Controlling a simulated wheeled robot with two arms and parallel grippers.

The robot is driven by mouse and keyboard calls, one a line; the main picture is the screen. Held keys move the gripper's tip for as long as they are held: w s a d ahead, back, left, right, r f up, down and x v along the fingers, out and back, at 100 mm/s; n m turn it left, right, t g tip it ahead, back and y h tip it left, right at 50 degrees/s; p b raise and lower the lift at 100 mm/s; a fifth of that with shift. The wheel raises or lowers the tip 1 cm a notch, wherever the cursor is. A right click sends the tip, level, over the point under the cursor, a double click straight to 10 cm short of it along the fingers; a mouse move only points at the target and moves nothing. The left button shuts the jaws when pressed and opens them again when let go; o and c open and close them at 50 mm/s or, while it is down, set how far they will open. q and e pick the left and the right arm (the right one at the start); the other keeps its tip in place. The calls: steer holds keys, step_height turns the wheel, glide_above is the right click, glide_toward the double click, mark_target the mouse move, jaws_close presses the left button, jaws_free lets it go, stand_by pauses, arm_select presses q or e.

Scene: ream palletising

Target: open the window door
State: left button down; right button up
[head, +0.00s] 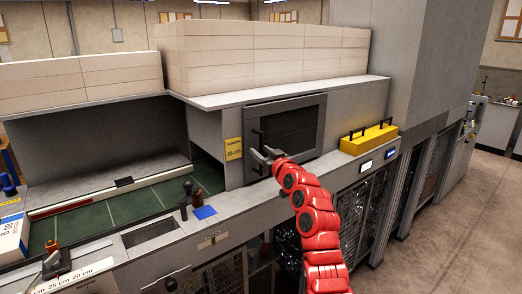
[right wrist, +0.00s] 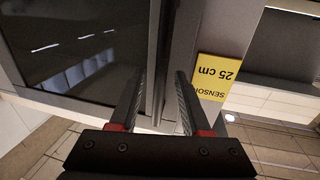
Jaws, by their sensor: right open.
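The window door (head: 290,130) is a dark glass panel in a grey frame on the machine's front, and it looks shut. In the right wrist view the door's glass (right wrist: 75,50) fills the upper left. A grey upright bar (right wrist: 156,60), seemingly the door's handle or edge, runs between my fingers. My right gripper (head: 264,158) is at the lower left edge of the door. Its fingers (right wrist: 162,95) are open on either side of the bar; I cannot tell whether they touch it. My left gripper is not in view.
A yellow 25 cm sensor label (head: 233,149) is left of the door. A yellow box with black handles (head: 368,138) sits on the ledge to the right. Paper stacks (head: 262,58) lie above. A dark knob (head: 187,190) and a blue pad (head: 204,212) are on the left counter.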

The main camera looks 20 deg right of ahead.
steer(key=shift+w, duration=0.25)
steer(key=shift+c, duration=0.2)
jaws_close()
steer(key=shift+f, duration=0.1)
stand_by(1.1)
